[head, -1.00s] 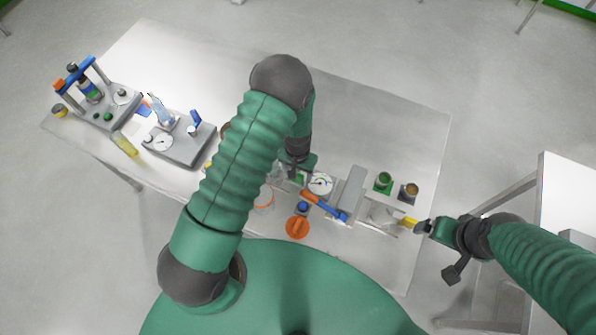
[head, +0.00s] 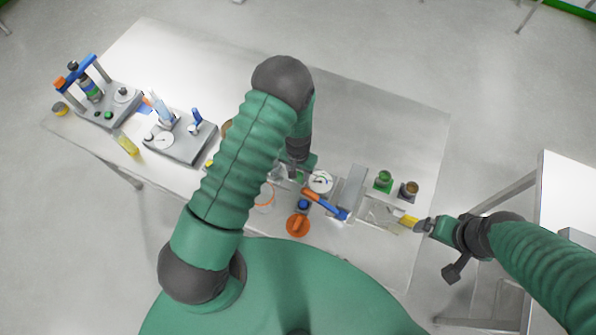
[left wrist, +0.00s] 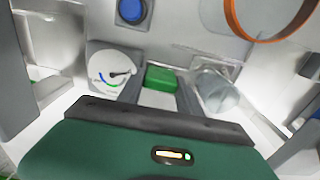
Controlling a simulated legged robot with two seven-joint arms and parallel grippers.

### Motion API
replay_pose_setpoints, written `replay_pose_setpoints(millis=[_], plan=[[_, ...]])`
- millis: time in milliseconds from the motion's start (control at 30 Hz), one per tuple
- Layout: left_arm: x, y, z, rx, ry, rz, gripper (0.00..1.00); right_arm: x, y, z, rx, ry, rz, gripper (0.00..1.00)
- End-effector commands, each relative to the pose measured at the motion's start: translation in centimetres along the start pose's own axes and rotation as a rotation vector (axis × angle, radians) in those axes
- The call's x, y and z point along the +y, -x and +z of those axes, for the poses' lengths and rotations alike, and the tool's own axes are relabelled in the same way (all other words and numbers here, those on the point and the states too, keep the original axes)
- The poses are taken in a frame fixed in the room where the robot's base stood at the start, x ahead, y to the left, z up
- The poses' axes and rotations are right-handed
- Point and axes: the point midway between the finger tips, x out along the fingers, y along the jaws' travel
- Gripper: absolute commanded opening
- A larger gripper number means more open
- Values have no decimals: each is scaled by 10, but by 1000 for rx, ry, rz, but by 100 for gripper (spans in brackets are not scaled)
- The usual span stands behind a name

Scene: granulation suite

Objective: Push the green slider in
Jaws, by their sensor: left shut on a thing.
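The green slider (left wrist: 161,78) is a small green block in the left wrist view, at the edge of a pale panel beside a round dial (left wrist: 115,72). My left gripper (left wrist: 158,96) reaches it from the near side, its two grey fingers on either side of the block, shut on it. In the head view my left gripper (head: 299,172) is beside the dial (head: 320,181), and my arm hides much of the slider there. My right gripper (head: 424,225) is at the table's right edge with its tips at a yellow piece (head: 408,221); its grip is unclear.
A blue button (left wrist: 131,10) and an orange-rimmed clear vessel (left wrist: 268,15) are near the slider. A blue-and-orange handle (head: 325,205) and an orange knob (head: 298,226) lie close by. Other instruments (head: 180,138) stand at the left. The table's back right (head: 390,135) is clear.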

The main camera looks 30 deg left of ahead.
Motion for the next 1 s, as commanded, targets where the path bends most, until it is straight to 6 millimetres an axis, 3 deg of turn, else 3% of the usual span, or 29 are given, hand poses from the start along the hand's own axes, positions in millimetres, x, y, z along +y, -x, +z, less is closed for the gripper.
replay_pose_setpoints(millis=[233,500,600,933,967,1000], plan=[[-11,0,0,-1,5,0,0,0,-3,1,0,0,0,95],[-70,0,0,1,7,-1,0,0,-17,4,0,0,0,95],[-81,1,0,2,4,-1,0,0,-18,4,0,0,0,95],[-81,2,0,-2,1,-1,0,0,-18,4,0,0,0,95],[-81,2,0,-2,1,-1,46,0,-18,4,0,0,0,95],[-81,2,0,-2,1,-1,51,0,-18,4,0,0,0,95]])
